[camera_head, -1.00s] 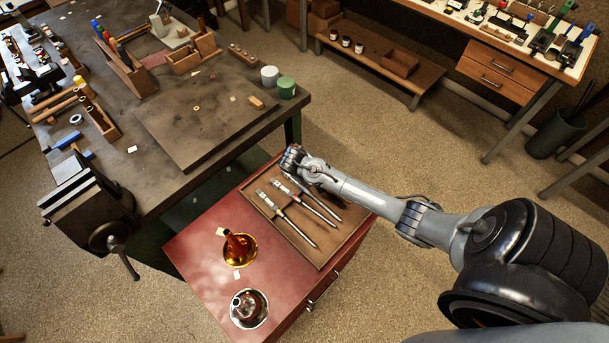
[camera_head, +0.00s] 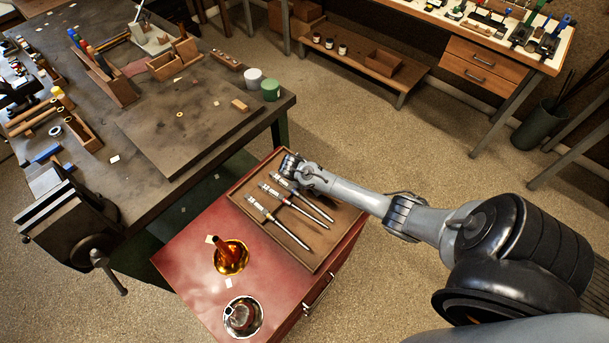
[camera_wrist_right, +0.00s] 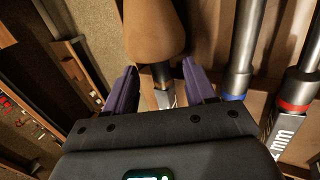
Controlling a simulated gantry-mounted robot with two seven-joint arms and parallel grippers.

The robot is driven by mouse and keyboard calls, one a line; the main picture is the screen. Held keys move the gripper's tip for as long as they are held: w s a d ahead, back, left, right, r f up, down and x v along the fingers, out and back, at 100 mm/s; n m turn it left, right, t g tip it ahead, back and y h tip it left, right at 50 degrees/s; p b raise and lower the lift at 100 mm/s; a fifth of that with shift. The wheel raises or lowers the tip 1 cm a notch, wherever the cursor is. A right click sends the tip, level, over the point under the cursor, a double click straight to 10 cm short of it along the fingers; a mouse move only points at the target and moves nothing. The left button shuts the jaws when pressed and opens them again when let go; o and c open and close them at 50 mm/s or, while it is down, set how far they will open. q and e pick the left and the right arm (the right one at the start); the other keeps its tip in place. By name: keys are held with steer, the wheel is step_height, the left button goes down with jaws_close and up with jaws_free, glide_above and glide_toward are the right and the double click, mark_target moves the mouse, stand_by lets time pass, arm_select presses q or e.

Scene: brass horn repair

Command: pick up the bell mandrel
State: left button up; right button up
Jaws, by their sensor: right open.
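The bell mandrel (camera_wrist_right: 155,30) shows in the right wrist view as a wide brown tapered body, with a dark collar and a pale lettered label below it. My right gripper (camera_wrist_right: 160,85) is open. Its two purple fingers stand on either side of the mandrel's narrow neck; I cannot tell whether they touch it. In the head view this gripper (camera_head: 290,167) is low over the far end of the tray (camera_head: 318,262), and the gripper and arm hide most of what lies beneath. My left gripper is not in view.
Slim steel mandrels lie in the tray; the wrist view shows one with a blue ring (camera_wrist_right: 232,97) and one with a red ring (camera_wrist_right: 293,105). A brass bell (camera_head: 231,258) and a silver bell piece (camera_head: 243,316) stand on the red cabinet (camera_head: 185,262). A workbench (camera_head: 265,117) is close behind.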

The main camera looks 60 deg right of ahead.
steer(key=shift+d+f, duration=0.3)
steer(key=shift+f, duration=0.3)
steer(key=shift+c, duration=0.2)
jaws_close()
steer(key=shift+r, duration=0.1)
